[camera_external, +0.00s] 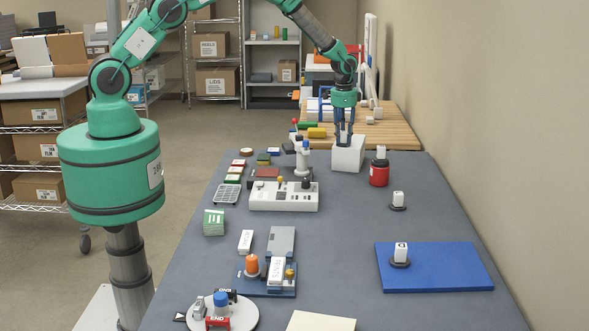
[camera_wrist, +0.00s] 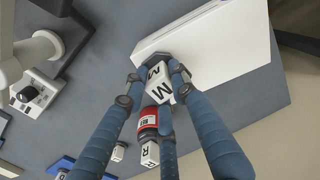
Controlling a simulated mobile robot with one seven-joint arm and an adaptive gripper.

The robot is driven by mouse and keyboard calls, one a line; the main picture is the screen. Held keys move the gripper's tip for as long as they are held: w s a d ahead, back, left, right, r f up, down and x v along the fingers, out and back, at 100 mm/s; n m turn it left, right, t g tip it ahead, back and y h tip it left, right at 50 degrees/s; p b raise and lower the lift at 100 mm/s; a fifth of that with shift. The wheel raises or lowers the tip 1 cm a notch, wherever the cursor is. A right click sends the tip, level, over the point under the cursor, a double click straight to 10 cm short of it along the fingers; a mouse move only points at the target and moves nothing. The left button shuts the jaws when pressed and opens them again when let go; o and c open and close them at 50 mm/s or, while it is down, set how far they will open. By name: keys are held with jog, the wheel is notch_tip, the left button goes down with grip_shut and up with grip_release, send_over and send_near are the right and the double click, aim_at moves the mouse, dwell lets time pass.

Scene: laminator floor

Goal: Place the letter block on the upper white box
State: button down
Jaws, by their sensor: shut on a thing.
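My gripper (camera_external: 344,136) is at the far end of the grey table, with its blue fingers pointing down at the white box (camera_external: 348,157). In the wrist view, my gripper (camera_wrist: 156,77) is shut on a white letter block (camera_wrist: 159,86) marked with a dark M. The white box (camera_wrist: 232,48) fills the upper right there, and the block overlaps its near edge in the picture. I cannot tell whether the block touches the box top. In the external view the fingers mostly hide the block.
A red can (camera_external: 379,174) with a white block (camera_external: 381,153) on top stands right of the box. A white machine (camera_external: 284,197) stands to the left. Other letter blocks stand on dark round bases, one (camera_external: 400,251) on a blue mat (camera_external: 450,270). The wall borders the right side.

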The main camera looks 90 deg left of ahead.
aim_at(343, 132)
jog(key=c, duration=1.4)
grip_release()
notch_tip(343, 132, up, 12)
jog(key=shift+b, duration=0.3)
jog(key=shift+s+d, duration=0.1)
jog(key=shift+r, duration=0.15)
